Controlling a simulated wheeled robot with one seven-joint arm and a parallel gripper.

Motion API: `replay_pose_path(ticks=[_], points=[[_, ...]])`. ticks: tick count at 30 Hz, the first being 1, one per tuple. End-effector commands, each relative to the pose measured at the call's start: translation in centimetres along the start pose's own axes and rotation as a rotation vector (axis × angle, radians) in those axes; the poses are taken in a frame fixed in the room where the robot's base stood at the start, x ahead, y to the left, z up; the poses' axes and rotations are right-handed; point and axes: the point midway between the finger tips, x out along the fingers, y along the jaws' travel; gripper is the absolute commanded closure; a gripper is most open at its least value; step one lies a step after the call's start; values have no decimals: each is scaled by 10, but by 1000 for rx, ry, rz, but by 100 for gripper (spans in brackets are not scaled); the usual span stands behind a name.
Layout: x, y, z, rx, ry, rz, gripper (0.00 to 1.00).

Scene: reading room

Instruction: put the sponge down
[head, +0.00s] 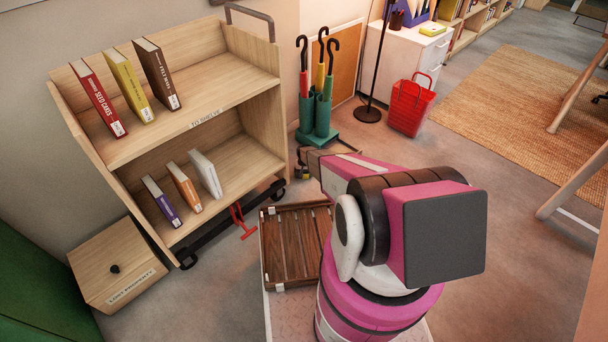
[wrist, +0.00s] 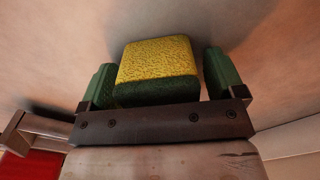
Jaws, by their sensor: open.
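In the wrist view, the sponge (wrist: 155,62) is a block with a yellow top face and a dark green lower layer. It sits between the two green fingers of my gripper (wrist: 162,70). The fingers are open, with a narrow gap on each side of the sponge. The plain grey-beige surface around it shows a shadow near the sponge; I cannot tell for certain whether the sponge rests on it. In the head view, my arm covers most of the gripper area, and I cannot make out the sponge clearly.
A wooden shelf cart (head: 190,125) with several books stands left. A lost property box (head: 118,265) is below it. A green umbrella stand (head: 316,117) and red basket (head: 410,105) stand behind my arm. A slatted wooden crate (head: 290,245) lies in front. Open floor (head: 500,240) is right.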

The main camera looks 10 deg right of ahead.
Motion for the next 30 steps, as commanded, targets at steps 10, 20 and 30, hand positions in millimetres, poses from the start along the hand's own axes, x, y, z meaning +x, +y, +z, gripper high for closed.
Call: replay_pose_path(ticks=[10,20,30], points=[[-18,0,1,0,1,0,12],[-79,0,2,0,2,0,12],[-134,1,8,-3,1,0,12]])
